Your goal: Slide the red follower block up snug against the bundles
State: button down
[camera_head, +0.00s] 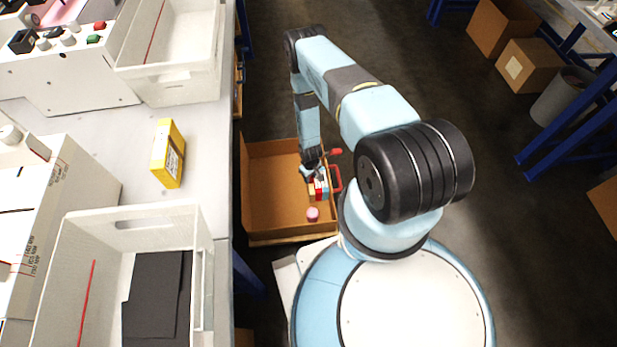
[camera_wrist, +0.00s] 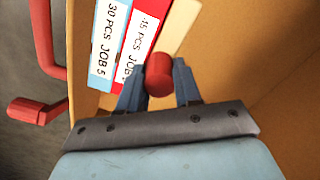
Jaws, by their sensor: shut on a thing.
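The red follower block (camera_wrist: 159,75) shows in the wrist view as a short red rounded piece between my fingers; its lower part is hidden. My gripper (camera_wrist: 157,84) is shut on it. Just beyond it are a bundle with a red band (camera_wrist: 138,50), marked 15 PCS, and a bundle with a blue band (camera_wrist: 106,42), marked 30 PCS JOB 5. I cannot tell whether the block touches them. In the head view my gripper (camera_head: 312,172) is down in the brown tray (camera_head: 268,205), and the block is not clearly visible there.
A tan strip (camera_wrist: 183,25) lies beside the red-banded bundle. A red handle (camera_head: 336,179) stands at the tray's right edge. A pink round piece (camera_head: 312,214) sits near the front. The tray's left part is empty. The grey table (camera_head: 205,140) stands left of the tray.

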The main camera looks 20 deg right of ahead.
jog(key=c, duration=0.8)
grip_release()
notch_tip(320, 180, up, 14)
jog(key=shift+f, duration=0.15)
